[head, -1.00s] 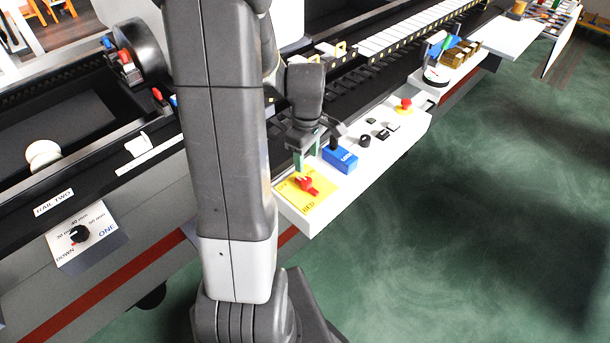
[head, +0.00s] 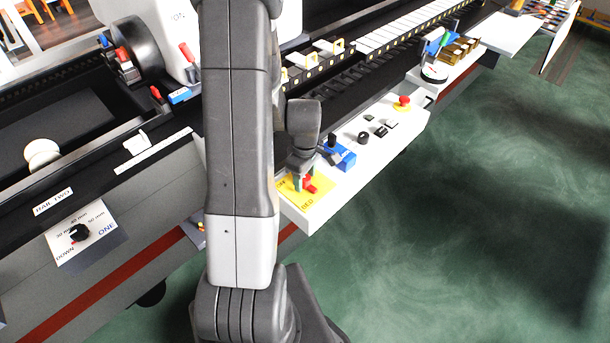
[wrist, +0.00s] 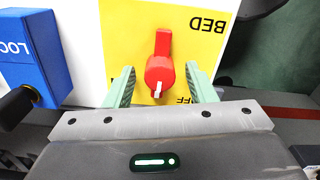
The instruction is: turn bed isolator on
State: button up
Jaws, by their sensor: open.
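The bed isolator is a red rotary handle (wrist: 160,72) on a yellow plate (wrist: 125,28) marked BED. In the wrist view its long end points up the picture, and a white mark on its near end points down towards the partly hidden OFF lettering. In the head view the red handle (head: 309,185) sits on the yellow plate at the near end of the white panel. My gripper (wrist: 160,88) is open, its two green fingers on either side of the handle with a gap on each side. It also shows in the head view (head: 303,181), low over the plate.
A blue box (head: 340,157) with a black knob stands right beside the yellow plate. Farther along the white panel (head: 405,120) are a black knob, small switches and a red emergency button (head: 403,103). Green floor lies open to the right.

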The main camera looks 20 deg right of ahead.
jog(key=c, duration=1)
jog(key=shift+o, duration=0.2)
jog(key=shift+m, duration=0.3)
jog(key=m+b, duration=0.2)
jog(key=m, duration=0.1)
jog(key=shift+f+m, duration=0.1)
jog(key=shift+m, duration=0.2)
jog(key=m+b, duration=0.2)
jog(key=m, duration=0.2)
jog(key=m+b, duration=0.1)
jog(key=m, duration=0.4)
jog(key=shift+d+b, duration=0.1)
jog(key=shift+b, duration=0.2)
jog(key=shift+m+b, duration=0.45)
jog(key=shift+m, duration=1.85)
